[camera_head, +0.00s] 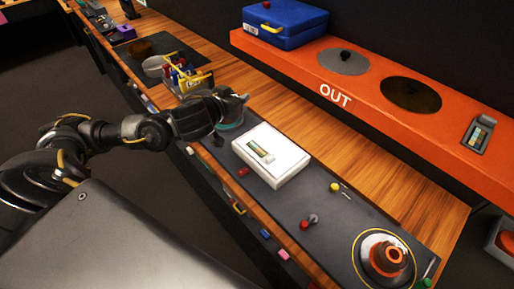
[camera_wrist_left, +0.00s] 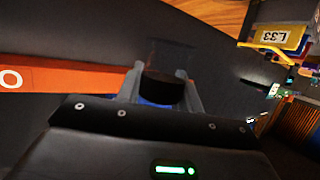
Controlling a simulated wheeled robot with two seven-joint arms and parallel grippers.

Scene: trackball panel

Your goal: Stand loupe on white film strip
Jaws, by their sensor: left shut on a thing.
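My left gripper (camera_head: 236,100) is shut on a dark, round loupe-like thing (camera_wrist_left: 163,92), held between both fingers in the left wrist view. A faint clear part shows beyond its dark body. In the head view the gripper hides most of it, and a greenish rim (camera_head: 230,126) shows just below the fingers. The film strip (camera_head: 262,151) lies on a white light box (camera_head: 288,167), to the right of and nearer than the gripper. I cannot tell the exact height of the held thing above the bench. My right gripper is not in view.
Behind is an orange shelf (camera_head: 300,65) marked OUT, with a blue case (camera_head: 284,22) and another strip holder (camera_head: 479,134). A yellow-labelled rack (camera_head: 196,82) stands left of the gripper. A red-knobbed lever (camera_head: 308,221) and trackball (camera_head: 386,256) are to the right.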

